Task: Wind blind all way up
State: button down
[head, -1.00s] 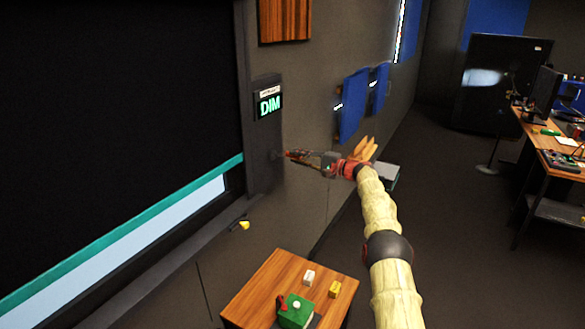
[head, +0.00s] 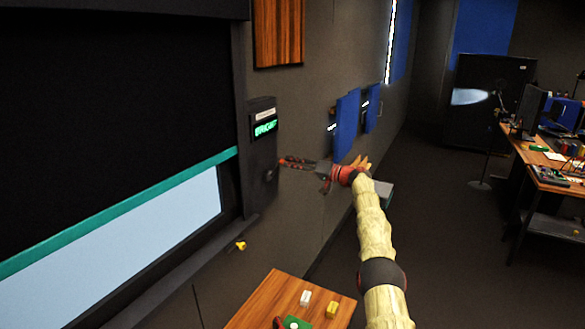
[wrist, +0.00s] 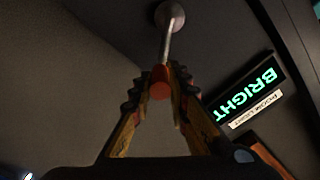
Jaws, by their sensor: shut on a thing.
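The dark blind (head: 100,110) with its teal bottom bar (head: 120,212) hangs over the window (head: 130,250) in the head view. A crank (head: 269,175) sits on the dark panel beside the window. In the wrist view its metal shaft (wrist: 168,38) runs from a round wall mount to a red-orange knob (wrist: 160,89). My gripper (head: 281,162) is shut on that knob, one finger each side. The panel display (head: 265,127) glows green and reads BRIGHT in the wrist view (wrist: 245,95).
A wooden table (head: 258,305) with small blocks and a green item stands below the panel. A yellow-tipped object (head: 240,245) is on the wall under the window edge. Blue wall panels (head: 347,125) are to the right. Dark floor is open beyond my arm.

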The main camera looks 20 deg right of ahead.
jog(key=shift+s+a+r+n, duration=0.15)
jog(key=shift+a+r+n, duration=0.1)
jog(key=shift+n, duration=0.35)
jog(key=shift+f, duration=0.1)
jog(key=c, duration=1.7)
grip_release()
jog(key=shift+s+d, duration=0.1)
jog(key=shift+s, duration=0.05)
jog(key=shift+v, duration=0.95)
jog(key=v, duration=1)
jog(key=shift+r, duration=0.2)
